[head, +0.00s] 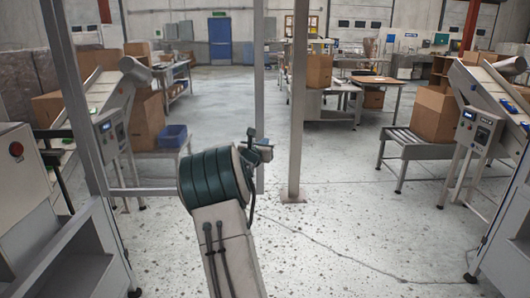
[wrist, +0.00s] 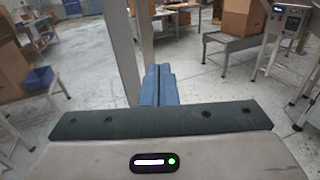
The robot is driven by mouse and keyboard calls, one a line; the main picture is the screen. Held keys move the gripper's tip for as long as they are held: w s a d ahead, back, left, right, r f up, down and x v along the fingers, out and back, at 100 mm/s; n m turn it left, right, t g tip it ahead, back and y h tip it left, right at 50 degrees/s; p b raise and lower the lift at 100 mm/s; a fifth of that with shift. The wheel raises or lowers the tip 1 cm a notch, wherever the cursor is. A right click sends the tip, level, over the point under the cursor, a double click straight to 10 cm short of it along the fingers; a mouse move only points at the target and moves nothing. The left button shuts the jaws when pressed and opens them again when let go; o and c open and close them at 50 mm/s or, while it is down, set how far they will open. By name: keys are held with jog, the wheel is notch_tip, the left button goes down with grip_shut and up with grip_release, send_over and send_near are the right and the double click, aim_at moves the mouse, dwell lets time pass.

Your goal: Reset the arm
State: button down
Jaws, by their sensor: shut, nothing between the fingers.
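My arm rises from the bottom middle of the head view. In that view my gripper is mostly hidden behind the dark green arm joint. In the wrist view my gripper (wrist: 158,72) shows as two blue fingers lying side by side, shut with nothing between them. It points out over bare floor (head: 330,235), and no object touches it.
A grey post (head: 297,110) and a thinner frame post stand just beyond my arm. The middle floor is clear.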

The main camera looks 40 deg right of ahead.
jog(key=s+a, duration=0.1)
jog(key=s, duration=0.1)
jog(key=shift+s+a, duration=0.35)
jog(key=shift+a, duration=0.05)
jog(key=s+a+f+m+g+y+p, duration=0.1)
jog(key=s+a+m+y, duration=0.4)
jog(key=a, duration=1)
jog(key=s+a+f+m+g+y+p, duration=0.1)
jog(key=s+a+m+g+y+p, duration=0.2)
jog(key=s+a+m, duration=0.8)
jog(key=s+a+f+m+g+y+p, duration=0.1)
jog(key=s+a+m+y, duration=0.6)
jog(key=s+a, duration=0.8)
jog(key=a+m+g+p, duration=0.1)
jog(key=a+p, duration=0.1)
jog(key=a, duration=0.2)
jog(key=shift+a+y, duration=0.2)
jog(key=shift+y, duration=0.2)
